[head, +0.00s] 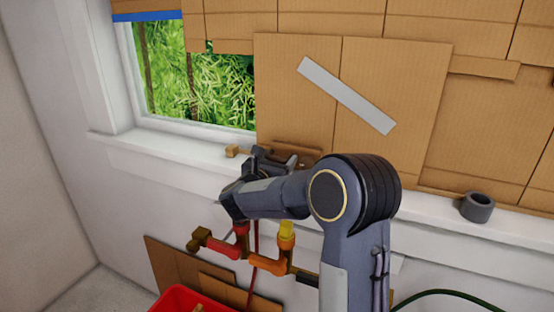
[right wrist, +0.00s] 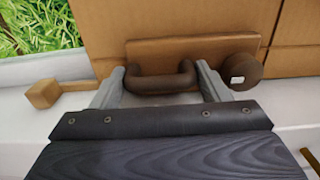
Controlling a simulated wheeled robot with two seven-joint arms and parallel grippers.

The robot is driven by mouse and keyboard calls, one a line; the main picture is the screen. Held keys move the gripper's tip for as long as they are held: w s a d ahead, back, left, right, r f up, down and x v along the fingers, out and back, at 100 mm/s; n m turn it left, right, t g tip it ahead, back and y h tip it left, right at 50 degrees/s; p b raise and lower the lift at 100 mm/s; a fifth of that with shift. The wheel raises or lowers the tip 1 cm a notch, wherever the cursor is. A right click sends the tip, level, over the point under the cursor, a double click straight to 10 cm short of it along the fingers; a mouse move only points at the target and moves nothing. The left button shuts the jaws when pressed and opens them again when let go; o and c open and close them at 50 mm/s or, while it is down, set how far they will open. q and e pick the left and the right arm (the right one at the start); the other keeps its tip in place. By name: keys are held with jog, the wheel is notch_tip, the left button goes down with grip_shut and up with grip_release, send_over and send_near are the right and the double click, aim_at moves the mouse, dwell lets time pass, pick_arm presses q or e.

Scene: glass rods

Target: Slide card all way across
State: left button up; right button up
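A cardboard panel (head: 290,115) covers the right part of the window (head: 190,75), leaving the left part open to greenery. A grey strip (head: 346,95) lies slantwise across a seam in it. The cardboard also shows in the right wrist view (right wrist: 170,17). A brown U-shaped handle (right wrist: 158,84) sits on a wooden strip (right wrist: 190,50) at the card's lower edge. My right gripper (right wrist: 160,80) is open, with one finger just beside each end of the handle. I cannot tell whether they touch it. My left gripper is not in view.
A small wooden block on a stick (right wrist: 42,93) lies on the sill left of my gripper. A dark round piece (right wrist: 238,66) is at right. A grey roll (head: 477,207) stands on the right sill. Pipes (head: 225,245) and a red bin (head: 180,300) are below.

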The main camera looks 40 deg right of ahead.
jog(key=c, duration=0.7)
jog(key=w+a+b, duration=0.1)
jog(key=w, duration=0.1)
jog(key=w+a+b, duration=0.1)
jog(key=w+b, duration=0.1)
jog(key=w+a+b, duration=0.1)
jog(key=shift+w+f+b, duration=0.1)
jog(key=shift+w+b, duration=0.25)
jog(key=shift+w, duration=0.15)
jog(key=shift+r, duration=0.2)
jog(key=shift+a, duration=0.1)
jog(key=o, duration=1)
jog(key=shift+w, duration=0.1)
jog(key=shift+a+f, duration=0.1)
